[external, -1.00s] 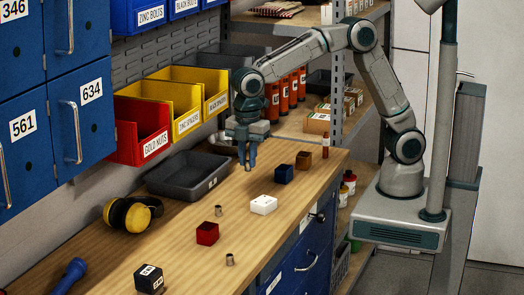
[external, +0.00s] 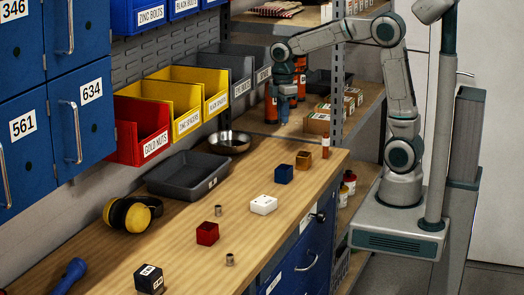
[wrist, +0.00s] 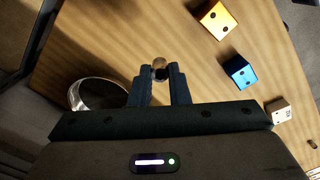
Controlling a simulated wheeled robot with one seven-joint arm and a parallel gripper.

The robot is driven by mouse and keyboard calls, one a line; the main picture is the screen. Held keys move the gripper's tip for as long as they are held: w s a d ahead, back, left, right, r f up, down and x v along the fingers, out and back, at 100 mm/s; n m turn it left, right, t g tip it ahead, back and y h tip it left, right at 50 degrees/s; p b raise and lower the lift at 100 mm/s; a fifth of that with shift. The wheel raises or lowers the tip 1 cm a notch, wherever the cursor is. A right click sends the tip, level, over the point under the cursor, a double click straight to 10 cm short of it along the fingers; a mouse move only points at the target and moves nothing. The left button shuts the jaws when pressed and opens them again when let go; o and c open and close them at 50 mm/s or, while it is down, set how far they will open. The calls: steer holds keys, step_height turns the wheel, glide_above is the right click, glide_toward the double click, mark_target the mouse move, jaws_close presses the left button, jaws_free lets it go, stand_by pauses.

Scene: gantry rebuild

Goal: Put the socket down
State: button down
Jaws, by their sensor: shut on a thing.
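My gripper (external: 284,118) is raised above the far end of the wooden workbench (external: 255,165). In the wrist view my gripper (wrist: 160,70) has its two dark fingers closed around a small metal socket (wrist: 160,66), held at the fingertips above the wood. The held socket is too small to make out in the external view. Two similar small metal cylinders stand on the bench: one by the white block (external: 218,210), and another nearer the front edge (external: 230,259).
A metal bowl (external: 229,142) and a grey tray (external: 188,178) stand along the back. A brown block (external: 303,160), blue block (external: 284,174), white block (external: 263,205) and red block (external: 207,233) line the bench. Yellow ear defenders (external: 130,214) lie left. Bare wood lies between them.

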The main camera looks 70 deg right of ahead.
steer(key=shift+m, duration=0.4)
steer(key=w+a+f, duration=0.1)
steer(key=a+f, duration=0.1)
steer(key=w+a+f+p, duration=0.1)
steer(key=a+f, duration=0.2)
steer(key=w+a+f, duration=0.1)
steer(key=a+f, duration=0.1)
steer(key=a, duration=0.1)
steer(key=shift+w+f, duration=0.15)
steer(key=shift+f+p, duration=0.45)
steer(key=shift+f, duration=1.5)
steer(key=shift+f, duration=0.15)
steer(key=c, duration=1.4)
jaws_free()
steer(key=shift+o, duration=0.2)
